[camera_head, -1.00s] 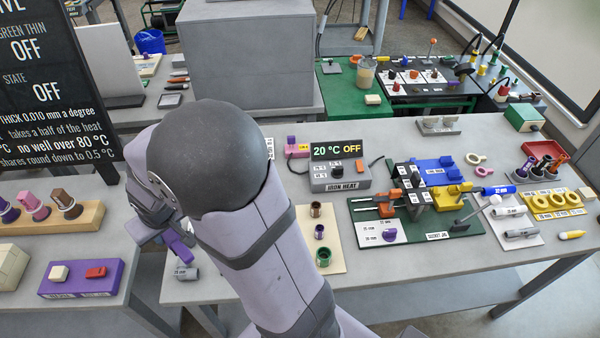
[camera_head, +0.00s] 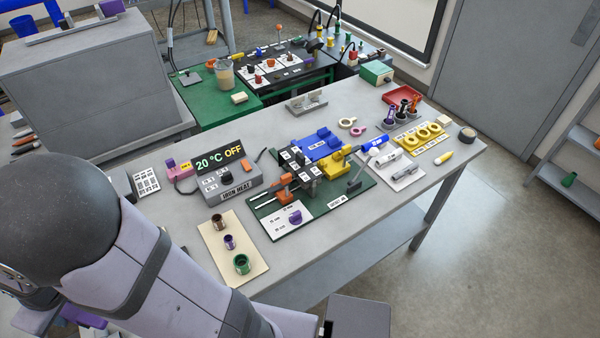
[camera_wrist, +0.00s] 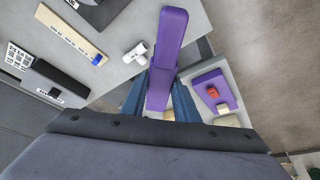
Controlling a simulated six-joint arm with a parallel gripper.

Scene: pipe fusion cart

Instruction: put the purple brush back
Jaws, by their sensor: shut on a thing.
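The purple brush (camera_wrist: 168,45) is a long purple piece, seen from above in the wrist view. My gripper (camera_wrist: 160,92) is shut on it, its blue fingers on either side. The brush's far end reaches up the picture, above the grey bench and its edge. In the head view my gripper is mostly hidden by my arm and cut off at the lower left. A bit of purple (camera_head: 82,317) shows there; I cannot tell whether it is the brush. What holder the brush belongs to, I cannot tell.
In the wrist view a purple block (camera_wrist: 202,82) with red and cream pieces lies right of the brush. A white pipe fitting (camera_wrist: 136,52) lies just left. The head view shows the iron heater (camera_head: 226,180) and green jig (camera_head: 330,215). Floor is open at right.

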